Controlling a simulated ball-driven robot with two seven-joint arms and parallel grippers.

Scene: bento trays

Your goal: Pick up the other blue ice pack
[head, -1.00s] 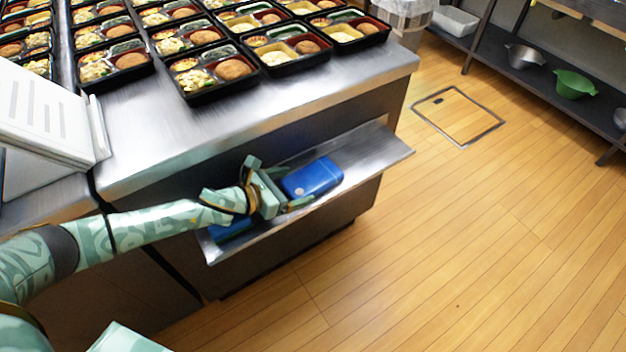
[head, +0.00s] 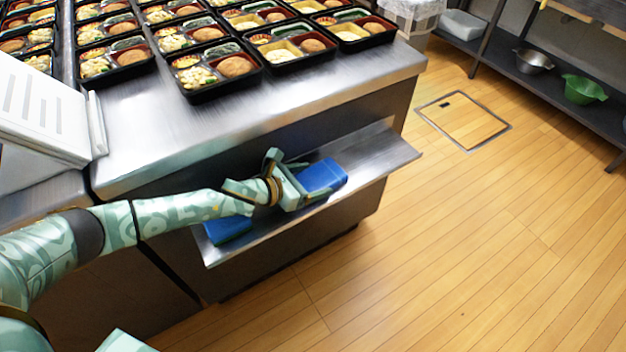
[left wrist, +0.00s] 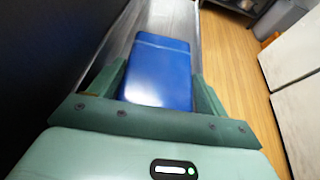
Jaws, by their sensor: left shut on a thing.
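A blue ice pack (head: 322,175) lies on the steel shelf (head: 375,158) below the counter, toward its right part. My left gripper (head: 301,185) is shut on this pack, with a finger along each side. In the left wrist view the pack (left wrist: 160,70) fills the space between the green fingers (left wrist: 160,92). A second blue ice pack (head: 228,229) lies at the left end of the shelf, partly hidden by my left arm. My right gripper is not in view.
Several filled bento trays (head: 218,75) stand on the steel counter (head: 165,120) above the shelf. A white device (head: 45,110) stands at the counter's left. The wooden floor to the right is clear. A rack at the back right holds a green colander (head: 582,90) and a metal bowl (head: 533,62).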

